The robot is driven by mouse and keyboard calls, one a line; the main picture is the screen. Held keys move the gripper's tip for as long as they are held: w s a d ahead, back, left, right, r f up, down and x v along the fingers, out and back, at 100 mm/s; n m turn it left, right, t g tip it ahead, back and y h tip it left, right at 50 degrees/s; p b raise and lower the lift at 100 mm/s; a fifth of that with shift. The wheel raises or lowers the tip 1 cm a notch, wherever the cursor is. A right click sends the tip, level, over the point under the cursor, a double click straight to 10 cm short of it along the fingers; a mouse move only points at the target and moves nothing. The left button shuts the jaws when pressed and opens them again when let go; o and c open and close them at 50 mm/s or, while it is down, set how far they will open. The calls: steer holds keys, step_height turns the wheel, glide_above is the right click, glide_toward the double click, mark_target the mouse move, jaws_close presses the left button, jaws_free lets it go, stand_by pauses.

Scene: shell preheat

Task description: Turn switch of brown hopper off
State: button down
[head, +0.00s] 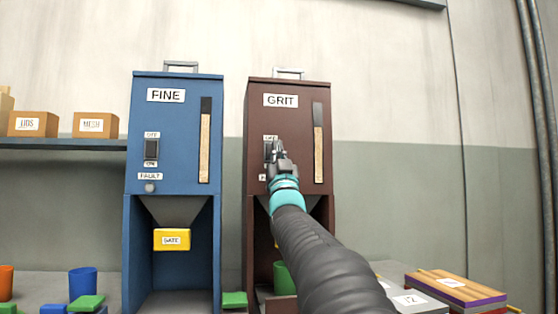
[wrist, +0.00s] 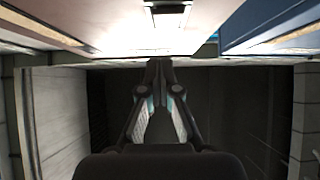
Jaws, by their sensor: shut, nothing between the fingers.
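The brown hopper (head: 288,95), labelled GRIT, stands right of the blue one. Its dark switch (head: 267,152) is on the front panel below a small label, partly covered by my gripper. My gripper (head: 278,146) is shut and empty, with its tips at or just in front of the switch. In the wrist view the closed fingertips (wrist: 160,62) point toward the hopper's front, and the dark switch (wrist: 168,14) shows at the top edge. I cannot tell whether the fingertips touch the switch, nor which way it is set.
The blue FINE hopper (head: 175,115) has its own switch (head: 151,149) and a yellow gate (head: 172,240). A shelf (head: 60,144) with small boxes is at left. Coloured cups and blocks lie low at left.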

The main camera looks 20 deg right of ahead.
steer(key=s+a+f+b, duration=0.2)
steer(key=s+f, duration=0.4)
steer(key=s, duration=0.2)
steer(key=shift+s+a, duration=0.15)
steer(key=s+a+f+g+y+p, duration=0.1)
steer(key=s+a+f+g+y, duration=0.2)
steer(key=f, duration=0.5)
steer(key=s+a+f+n+g+p, duration=0.1)
steer(key=s+a+f+g+p, duration=0.15)
steer(key=f+g, duration=0.4)
steer(key=s+a+f+g+y+p, duration=0.1)
steer(key=a+f+g+y, duration=0.2)
steer(key=f, duration=0.7)
steer(key=s+a+f+n+g+p, duration=0.1)
steer(key=s+a+f+g, duration=0.2)
steer(key=s+f, duration=0.7)
steer(key=s+a+f+n+g+p, duration=0.1)
steer(key=s+a+f+g, duration=0.2)
steer(key=s+f+g, duration=0.3)
steer(key=s+f, duration=0.5)
steer(key=s, duration=0.1)
steer(key=shift+f+y, duration=0.25)
steer(key=shift+y, duration=0.15)
